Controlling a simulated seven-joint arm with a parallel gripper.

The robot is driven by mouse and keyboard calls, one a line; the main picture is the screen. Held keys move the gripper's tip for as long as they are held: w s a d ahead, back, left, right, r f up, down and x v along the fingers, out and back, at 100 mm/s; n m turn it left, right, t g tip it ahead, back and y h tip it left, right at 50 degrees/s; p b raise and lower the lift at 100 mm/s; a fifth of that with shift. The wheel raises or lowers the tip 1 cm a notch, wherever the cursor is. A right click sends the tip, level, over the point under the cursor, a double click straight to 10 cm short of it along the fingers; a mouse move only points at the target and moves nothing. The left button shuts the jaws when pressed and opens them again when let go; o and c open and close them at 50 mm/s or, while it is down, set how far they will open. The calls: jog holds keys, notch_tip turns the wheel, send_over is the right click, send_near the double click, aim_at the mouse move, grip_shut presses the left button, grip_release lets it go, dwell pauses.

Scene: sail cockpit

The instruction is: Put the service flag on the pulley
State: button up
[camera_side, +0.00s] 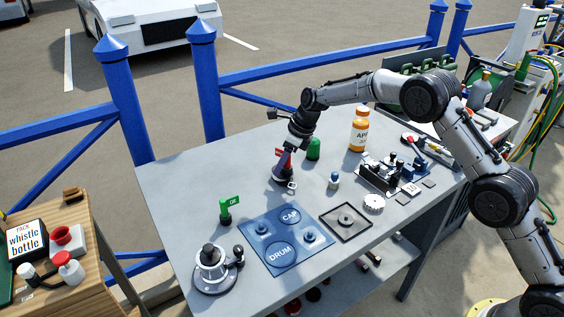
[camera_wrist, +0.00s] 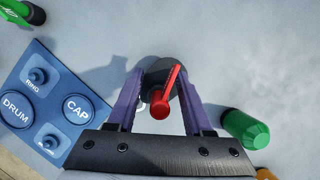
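The red service flag (camera_wrist: 172,83) stands on a post between my gripper's fingers in the wrist view. It also shows in the side view (camera_side: 281,152). Below it is a dark round body (camera_wrist: 160,70), which may be the pulley or the flag's own base; I cannot tell which. In the side view this dark body (camera_side: 281,177) is at table level, with a small pale ring beside it. My gripper (camera_wrist: 159,75) points down around the flag. Its purple fingers are apart, with gaps on both sides of the red post. The fingertips hide part of the dark body.
A green flag (camera_side: 228,205) stands at the left, behind a winch (camera_side: 213,268). A blue mat (camera_side: 287,238) marked DRUM and CAP lies in front. A green cylinder (camera_side: 313,149), an orange bottle (camera_side: 358,134) and a small bottle (camera_side: 334,181) stand close by. The table's back left is clear.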

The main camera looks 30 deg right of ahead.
jog(key=s+d+r+n, duration=0.2)
jog(key=s+r+n, duration=0.2)
jog(key=s+r, duration=0.45)
jog(key=s+d+r+n, duration=0.25)
jog(key=s+r, duration=0.35)
jog(key=r, duration=0.6)
jog(key=s+d+r+n+t+h, duration=0.2)
jog(key=s+n, duration=1.2)
jog(key=s, duration=0.8)
jog(key=s+d+f+n, duration=0.1)
jog(key=s+f+n, duration=0.4)
jog(key=s, duration=0.6)
jog(key=n, duration=0.2)
jog(key=shift+d+n+h, duration=0.25)
jog(key=shift+n+h, duration=0.1)
jog(key=shift+h, duration=0.05)
